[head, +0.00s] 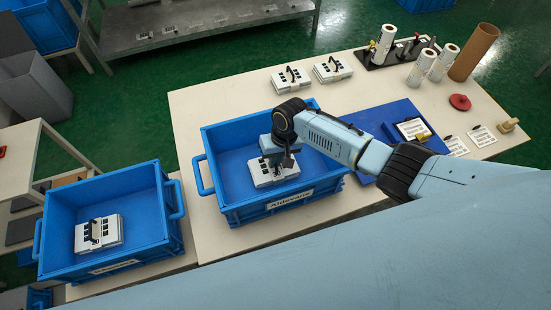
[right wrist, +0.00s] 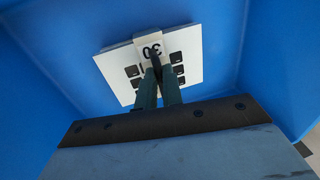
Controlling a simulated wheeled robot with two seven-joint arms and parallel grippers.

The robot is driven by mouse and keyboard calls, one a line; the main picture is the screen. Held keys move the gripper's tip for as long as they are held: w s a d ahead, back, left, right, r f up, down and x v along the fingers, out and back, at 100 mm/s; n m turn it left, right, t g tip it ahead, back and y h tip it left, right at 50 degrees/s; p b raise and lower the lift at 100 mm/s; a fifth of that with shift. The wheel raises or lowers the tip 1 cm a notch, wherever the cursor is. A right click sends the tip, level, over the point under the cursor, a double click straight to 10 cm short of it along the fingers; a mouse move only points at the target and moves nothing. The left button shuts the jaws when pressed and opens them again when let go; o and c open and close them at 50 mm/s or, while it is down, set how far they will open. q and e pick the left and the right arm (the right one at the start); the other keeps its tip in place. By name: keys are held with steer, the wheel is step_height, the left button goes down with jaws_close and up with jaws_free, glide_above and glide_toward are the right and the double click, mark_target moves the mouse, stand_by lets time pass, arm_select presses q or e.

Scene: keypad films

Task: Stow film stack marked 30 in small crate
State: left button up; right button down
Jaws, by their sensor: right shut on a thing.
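The film stack marked 30 (right wrist: 190,45) is a white block with black squares and a label that reads upside down in the right wrist view. My right gripper (right wrist: 157,80) is shut on its dark upright handle. In the head view the stack (head: 262,178) is inside the middle blue crate (head: 213,165), below my right gripper (head: 286,158). I cannot tell whether it touches the crate floor. Another blue crate (head: 62,200) at the left looks a little smaller and holds a similar white stack (head: 107,234). My left gripper is not in view.
Two more white stacks (head: 291,79) (head: 333,69) lie behind the middle crate on the pale table (head: 200,105). A blue mat (head: 400,110), white rolls (head: 423,65), a brown tube (head: 475,52) and a red disc (head: 460,102) are to the right.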

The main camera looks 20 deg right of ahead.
steer(key=c, duration=1.5)
jaws_free()
steer(key=d+r, duration=0.1)
steer(key=r, duration=0.3)
steer(key=r+p, duration=0.1)
steer(key=r, duration=0.3)
steer(key=d+r+p, duration=0.1)
steer(key=r, duration=0.4)
steer(key=shift+d, duration=0.35)
step_height(320, 180, up, 9)
steer(key=p, duration=0.9)
